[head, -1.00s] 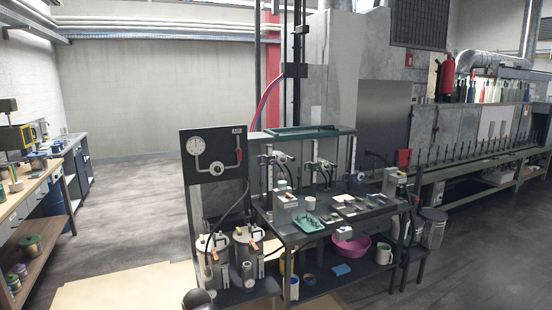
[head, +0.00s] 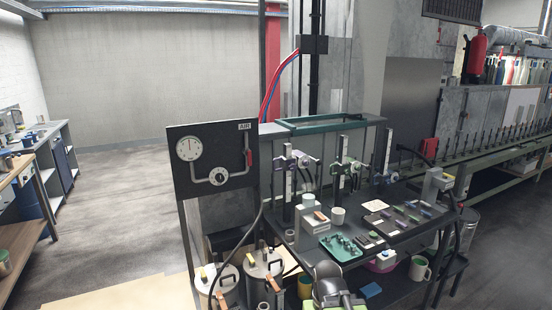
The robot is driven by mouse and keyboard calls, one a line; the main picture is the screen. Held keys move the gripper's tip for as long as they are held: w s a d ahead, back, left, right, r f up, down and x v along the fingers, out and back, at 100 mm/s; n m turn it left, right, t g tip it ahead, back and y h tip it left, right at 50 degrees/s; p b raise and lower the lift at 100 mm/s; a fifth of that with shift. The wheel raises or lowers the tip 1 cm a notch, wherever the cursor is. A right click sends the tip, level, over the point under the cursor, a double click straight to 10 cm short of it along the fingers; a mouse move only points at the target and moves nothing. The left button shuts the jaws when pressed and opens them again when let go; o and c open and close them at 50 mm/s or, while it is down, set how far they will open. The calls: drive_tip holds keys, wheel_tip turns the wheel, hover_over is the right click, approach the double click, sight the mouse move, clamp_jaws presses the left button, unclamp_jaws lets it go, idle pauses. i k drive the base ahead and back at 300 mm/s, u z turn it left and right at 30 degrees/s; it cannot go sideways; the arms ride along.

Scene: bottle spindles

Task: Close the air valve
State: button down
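The air valve (head: 249,158) is a small red lever on the right-hand vertical pipe of a dark panel (head: 182,145) marked AIR. The lever stands roughly upright, along the pipe. A round white gauge (head: 189,147) is at the panel's upper left, and a smaller round dial or regulator (head: 218,176) sits on the pipe below. A dark, rounded part of my arm shows at the bottom edge, below and to the right of the panel, well apart from the valve. I cannot make out my gripper's fingers there.
Metal pots (head: 218,284) stand low beneath the panel, with a dark hose (head: 262,225) nearby. Open floor (head: 110,200) lies to the left.

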sight(247, 153)
drive_tip(key=u, duration=0.5)
drive_tip(key=i, duration=1.35)
drive_tip(key=u, duration=1)
